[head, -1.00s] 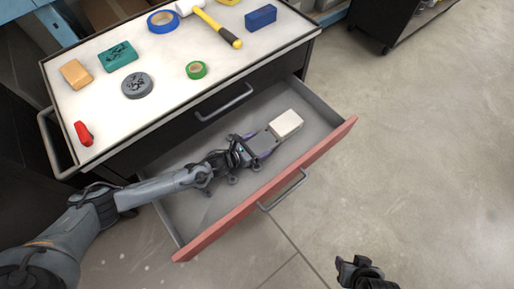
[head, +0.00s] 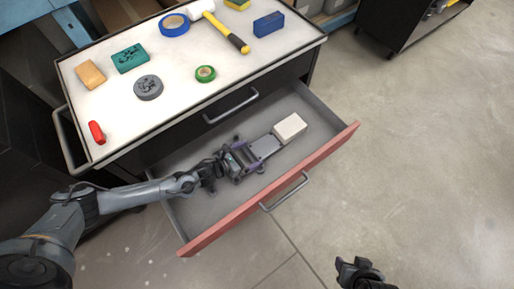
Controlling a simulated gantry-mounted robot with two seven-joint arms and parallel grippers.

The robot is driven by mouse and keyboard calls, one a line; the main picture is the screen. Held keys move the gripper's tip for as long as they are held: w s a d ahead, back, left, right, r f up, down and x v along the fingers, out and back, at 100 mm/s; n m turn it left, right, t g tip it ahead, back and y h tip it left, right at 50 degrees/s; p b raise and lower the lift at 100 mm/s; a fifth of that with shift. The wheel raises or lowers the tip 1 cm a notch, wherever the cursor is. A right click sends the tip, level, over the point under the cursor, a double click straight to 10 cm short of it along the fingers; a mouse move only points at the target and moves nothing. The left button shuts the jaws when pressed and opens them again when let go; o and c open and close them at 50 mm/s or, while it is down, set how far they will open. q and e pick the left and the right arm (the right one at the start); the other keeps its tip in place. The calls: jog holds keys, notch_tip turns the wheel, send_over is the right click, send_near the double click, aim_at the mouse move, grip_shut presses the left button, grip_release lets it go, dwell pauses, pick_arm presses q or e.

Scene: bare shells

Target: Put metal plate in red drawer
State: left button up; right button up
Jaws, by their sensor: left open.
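The red-fronted drawer (head: 330,147) is pulled out of the workbench cart. A flat grey piece, which looks like the metal plate (head: 265,146), lies in it, beside a white block (head: 290,128). My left gripper (head: 247,157) is inside the drawer, open, with its purple-edged fingers at the near left end of the plate. Whether the fingers still touch the plate is hard to tell. My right gripper (head: 355,268) is at the bottom edge, over the floor and away from the drawer; its jaw gap is unclear.
The cart top (head: 180,110) holds blue tape (head: 174,25), green tape (head: 205,74), a grey disc (head: 148,88), a yellow-handled hammer (head: 228,33) and several blocks. A grey handle (head: 286,194) juts from the drawer front.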

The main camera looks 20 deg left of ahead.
pick_arm(q)
jog(key=shift+p+v, duration=0.85)
jog(key=shift+v, duration=1.8)
jog(key=shift+d, duration=0.1)
